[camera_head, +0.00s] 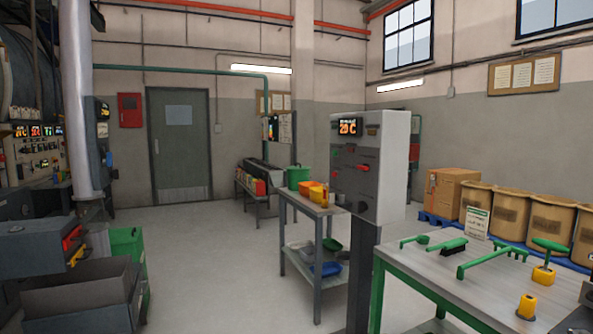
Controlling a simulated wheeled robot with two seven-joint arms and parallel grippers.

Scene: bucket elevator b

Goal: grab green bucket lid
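A small green bucket (299,177) stands on the top shelf of the grey metal cart (309,209), mid-picture and some way off. Its top looks green, but it is too small to tell a lid from the rim. A larger green bin (128,245) stands on the floor at the left, partly hidden by grey machinery. Neither of my grippers is clearly in view.
Orange containers (317,193) sit beside the bucket. A grey control cabinet (369,165) stands right of the cart. A workbench (480,285) with green tools fills the right front. Grey machinery (75,290) is at left front. Open floor lies between.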

